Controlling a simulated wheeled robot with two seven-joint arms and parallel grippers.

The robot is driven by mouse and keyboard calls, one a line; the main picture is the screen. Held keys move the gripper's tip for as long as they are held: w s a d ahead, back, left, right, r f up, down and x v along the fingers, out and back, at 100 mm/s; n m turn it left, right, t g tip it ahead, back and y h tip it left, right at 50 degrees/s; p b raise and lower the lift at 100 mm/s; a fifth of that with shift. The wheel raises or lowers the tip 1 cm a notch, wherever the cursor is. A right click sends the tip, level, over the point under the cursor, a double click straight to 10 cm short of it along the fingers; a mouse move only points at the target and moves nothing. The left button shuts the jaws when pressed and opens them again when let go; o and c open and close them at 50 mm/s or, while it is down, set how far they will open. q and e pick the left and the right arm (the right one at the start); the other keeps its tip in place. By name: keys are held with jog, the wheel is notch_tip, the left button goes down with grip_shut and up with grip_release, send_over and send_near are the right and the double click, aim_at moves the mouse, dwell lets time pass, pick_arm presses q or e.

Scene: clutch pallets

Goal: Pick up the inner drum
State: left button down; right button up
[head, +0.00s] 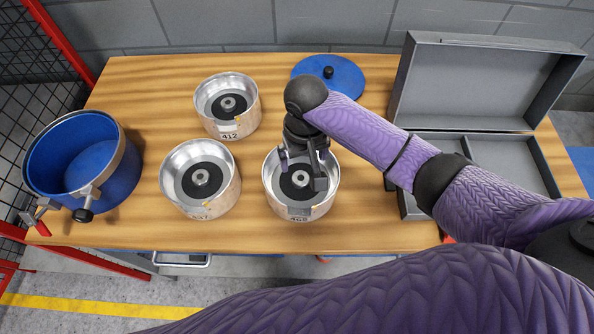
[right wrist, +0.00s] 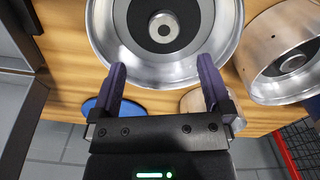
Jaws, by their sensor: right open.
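Three silver metal drums with dark centres and pale hubs stand on the wooden table; which one is the inner drum I cannot tell. One drum (head: 318,203) is at the front middle, one (head: 215,206) to its left, and one (head: 228,125) behind, marked 412. My right gripper (head: 302,172) is open, pointing down over the front middle drum. In the right wrist view its two purple fingers (right wrist: 163,76) are apart, overlapping the near rim of a drum (right wrist: 165,72), with the hub beyond them. Nothing is between the fingers. My left gripper is not in view.
A blue open drum container (head: 125,185) with clamps stands at the table's left end. A blue lid (head: 335,73) with a black knob lies at the back. A grey open case (head: 455,85) is at the right. The table's front strip (head: 260,240) is clear.

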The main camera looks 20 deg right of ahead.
aim_at(301, 177)
jog(key=f, duration=0.2)
jog(key=f+b, duration=0.1)
jog(key=f, duration=0.1)
jog(key=f+b, duration=0.1)
jog(key=f, duration=0.1)
jog(key=shift+a+f, duration=0.25)
jog(key=shift+f, duration=0.05)
jog(key=shift+f+b, duration=0.3)
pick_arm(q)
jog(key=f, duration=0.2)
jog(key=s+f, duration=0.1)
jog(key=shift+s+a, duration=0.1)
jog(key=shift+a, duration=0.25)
pick_arm(e)
jog(key=shift+r, duration=0.1)
jog(key=shift+c, duration=0.6)
jog(key=c, duration=1)
grip_shut()
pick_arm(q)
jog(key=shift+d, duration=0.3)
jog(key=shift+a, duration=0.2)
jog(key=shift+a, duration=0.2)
